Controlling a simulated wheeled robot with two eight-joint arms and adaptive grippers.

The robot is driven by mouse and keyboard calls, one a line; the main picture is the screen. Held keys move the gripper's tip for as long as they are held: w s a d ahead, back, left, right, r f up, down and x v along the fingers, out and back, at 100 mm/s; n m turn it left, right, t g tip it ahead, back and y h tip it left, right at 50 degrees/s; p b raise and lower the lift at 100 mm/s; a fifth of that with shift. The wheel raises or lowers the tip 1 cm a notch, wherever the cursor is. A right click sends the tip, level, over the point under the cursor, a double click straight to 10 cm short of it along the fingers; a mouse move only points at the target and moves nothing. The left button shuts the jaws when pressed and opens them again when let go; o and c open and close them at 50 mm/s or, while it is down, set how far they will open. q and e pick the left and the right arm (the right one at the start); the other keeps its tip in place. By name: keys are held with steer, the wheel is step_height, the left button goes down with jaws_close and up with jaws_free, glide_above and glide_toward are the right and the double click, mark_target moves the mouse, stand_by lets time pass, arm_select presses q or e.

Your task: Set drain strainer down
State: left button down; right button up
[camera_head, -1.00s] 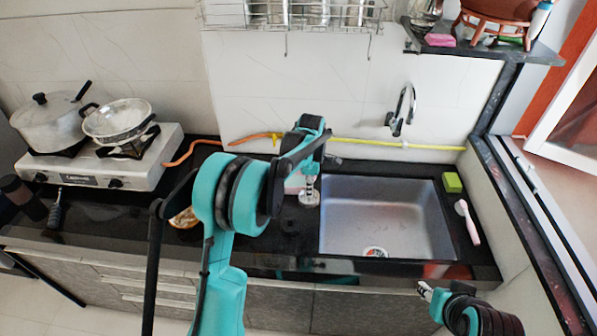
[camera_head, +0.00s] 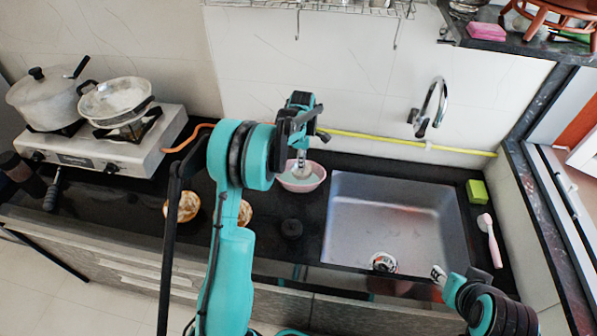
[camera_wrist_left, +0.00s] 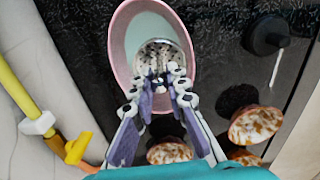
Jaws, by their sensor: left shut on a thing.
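My left gripper (camera_head: 299,160) is shut on the drain strainer (camera_head: 302,173), a round metal piece with small holes. The left wrist view shows the strainer (camera_wrist_left: 160,52) at the fingertips (camera_wrist_left: 158,85), over the lower part of the pink bowl (camera_wrist_left: 121,50). In the head view the pink bowl (camera_head: 318,183) stands on the counter left of the sink. I cannot tell whether the strainer touches the bowl's inside. The sink (camera_head: 395,225) is empty, with a round drain (camera_head: 383,262) near its front. My right gripper (camera_head: 438,273) is at the sink's front right corner; its opening is unclear.
A black stopper-like piece (camera_head: 291,228) and brown-and-white round pieces (camera_head: 183,206) sit on the dark counter (camera_head: 345,162). A green sponge (camera_head: 477,191) and pink brush (camera_head: 489,240) lie right of the sink. A faucet (camera_head: 430,108) hangs behind it. A stove (camera_head: 105,145) stands left.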

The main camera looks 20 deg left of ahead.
arm_select(q)
steer(key=shift+w+a+f, duration=0.2)
steer(key=shift+a+f, duration=0.3)
steer(key=shift+a, duration=0.05)
steer(key=shift+w+a+f, duration=0.1)
steer(key=shift+w+f, duration=0.3)
steer(key=shift+f, duration=0.2)
step_height(320, 180, down, 4)
steer(key=shift+r+b, duration=0.25)
steer(key=shift+b, duration=0.45)
arm_select(e)
steer(key=shift+d+x, duration=0.2)
steer(key=shift+x, duration=0.85)
arm_select(q)
steer(key=shift+r, duration=0.1)
arm_select(e)
steer(key=shift+s, duration=0.1)
steer(key=shift+f, duration=0.15)
